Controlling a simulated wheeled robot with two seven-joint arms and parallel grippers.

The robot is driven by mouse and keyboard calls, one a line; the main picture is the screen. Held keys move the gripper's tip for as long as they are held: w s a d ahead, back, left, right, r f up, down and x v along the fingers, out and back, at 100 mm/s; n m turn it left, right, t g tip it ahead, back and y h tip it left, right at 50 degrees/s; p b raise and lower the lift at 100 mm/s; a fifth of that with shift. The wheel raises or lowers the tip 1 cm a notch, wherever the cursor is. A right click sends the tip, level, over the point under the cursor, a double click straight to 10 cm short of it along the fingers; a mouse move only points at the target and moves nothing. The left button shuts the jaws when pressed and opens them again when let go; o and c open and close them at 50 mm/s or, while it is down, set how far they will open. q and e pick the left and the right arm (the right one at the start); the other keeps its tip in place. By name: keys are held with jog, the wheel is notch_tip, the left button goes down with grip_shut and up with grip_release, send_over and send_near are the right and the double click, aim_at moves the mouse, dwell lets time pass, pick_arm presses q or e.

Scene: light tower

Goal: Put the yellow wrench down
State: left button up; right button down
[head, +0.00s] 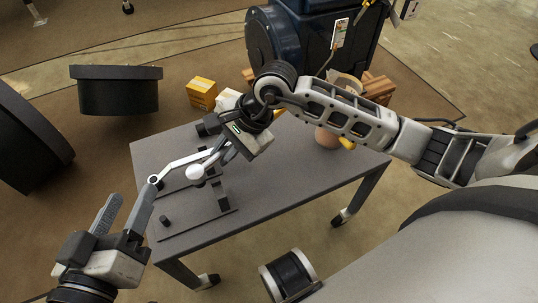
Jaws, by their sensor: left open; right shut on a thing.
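My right gripper (217,153) is over the left part of the grey table, shut on a pale, wrench-shaped bar (178,163). The bar slants down to the left and ends in a ring. It looks white-grey here, not clearly yellow. A white rounded piece (195,172) shows just below it. My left gripper (125,205) is open and empty at the table's left edge; one fingertip appears close to the ring, and I cannot tell whether they touch. A small yellow thing (347,143) is partly hidden behind my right arm; I cannot tell what it is.
A tan pot (327,137) stands at the back right. Yellow boxes (201,93) and a dark blue machine (290,40) are behind the table.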

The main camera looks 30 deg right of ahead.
jog(key=d, duration=0.3)
jog(key=d+f+b, duration=0.1)
jog(key=d, duration=0.3)
jog(key=d+f+b, duration=0.1)
jog(key=d, duration=0.2)
jog(key=shift+s+d+f, duration=0.15)
jog(key=shift+s+d, duration=0.05)
jog(key=shift+s, duration=0.1)
jog(key=shift+f+b, duration=0.45)
jog(key=shift+f, duration=0.15)
notch_tip(320, 180, down, 3)
jog(key=shift+f+b, duration=0.1)
jog(key=shift+b, duration=0.55)
pick_arm(q)
jog(key=r+t, duration=0.1)
jog(key=w+r+m+t+h, duration=0.1)
jog(key=r, duration=0.1)
jog(key=w+r+m+t, duration=0.1)
jog(key=shift+a+r+h, duration=0.25)
jog(key=shift+r+h, duration=0.1)
jog(key=shift+h, duration=0.05)
pick_arm(e)
jog(key=shift+f, duration=0.1)
jog(key=shift+f, duration=0.1)
jog(key=c, duration=1.7)
grip_release()
pick_arm(q)
jog(key=shift+r, duration=0.2)
